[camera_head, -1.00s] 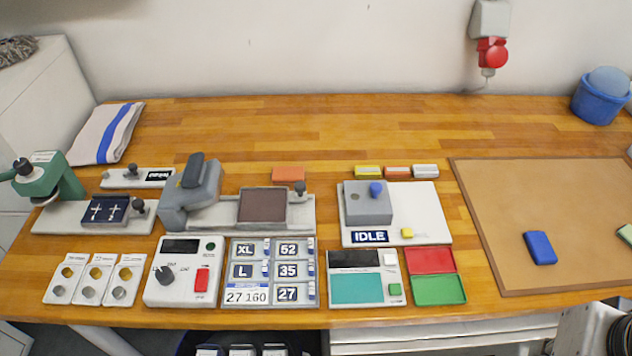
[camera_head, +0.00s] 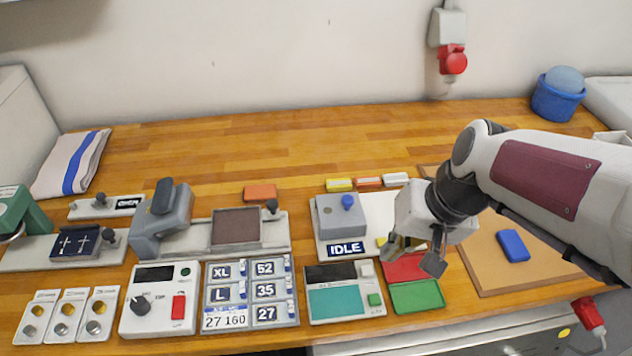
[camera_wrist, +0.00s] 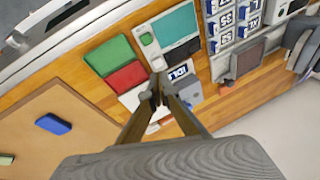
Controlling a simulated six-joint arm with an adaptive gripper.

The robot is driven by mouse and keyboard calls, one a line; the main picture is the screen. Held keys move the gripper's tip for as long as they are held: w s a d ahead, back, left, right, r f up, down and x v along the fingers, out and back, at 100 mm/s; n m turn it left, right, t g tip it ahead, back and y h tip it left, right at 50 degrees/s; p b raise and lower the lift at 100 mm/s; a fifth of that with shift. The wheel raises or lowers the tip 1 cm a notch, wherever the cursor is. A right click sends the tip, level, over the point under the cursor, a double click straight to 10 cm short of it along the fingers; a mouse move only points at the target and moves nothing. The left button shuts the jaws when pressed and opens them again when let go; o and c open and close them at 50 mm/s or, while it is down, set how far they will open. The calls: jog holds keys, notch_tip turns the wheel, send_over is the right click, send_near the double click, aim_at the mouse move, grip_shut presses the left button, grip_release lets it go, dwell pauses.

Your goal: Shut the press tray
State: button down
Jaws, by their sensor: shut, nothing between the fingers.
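The grey press (camera_head: 165,220) stands left of the middle of the bench. Its tray (camera_head: 236,227), a brown pad with a dark knob (camera_head: 271,206) at the right end, is slid out to the right of the press head on a pale base. The tray also shows at the upper right of the wrist view (camera_wrist: 248,58). My gripper (camera_head: 415,256) is shut and empty, well to the right of the tray, above the red and green pads. In the wrist view its fingertips (camera_wrist: 157,92) are near the IDLE unit.
The IDLE unit (camera_head: 328,222) with a blue knob stands between tray and gripper. A control box (camera_head: 160,300), label rack (camera_head: 250,292) and teal-screen device (camera_head: 335,301) line the front. An orange block (camera_head: 260,192) lies behind the tray. The back of the bench is clear.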

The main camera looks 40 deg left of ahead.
jog(key=w+a+r+n+y, duration=0.1)
jog(key=w+a+r+y, duration=0.1)
jog(key=a, duration=1.4)
jog(key=shift+w+a+n+y, duration=0.4)
jog(key=shift+w+y, duration=0.2)
jog(key=shift+w, duration=0.6)
jog(key=x, duration=0.9)
jog(key=shift+a+f, duration=0.15)
jog(key=shift+f, duration=0.2)
jog(key=shift+s+a+f, duration=0.15)
jog(key=shift+s+a, duration=0.45)
jog(key=shift+a, duration=0.15)
jog(key=shift+s+a+f, duration=0.15)
jog(key=shift+s+a, duration=0.45)
jog(key=shift+a, duration=0.25)
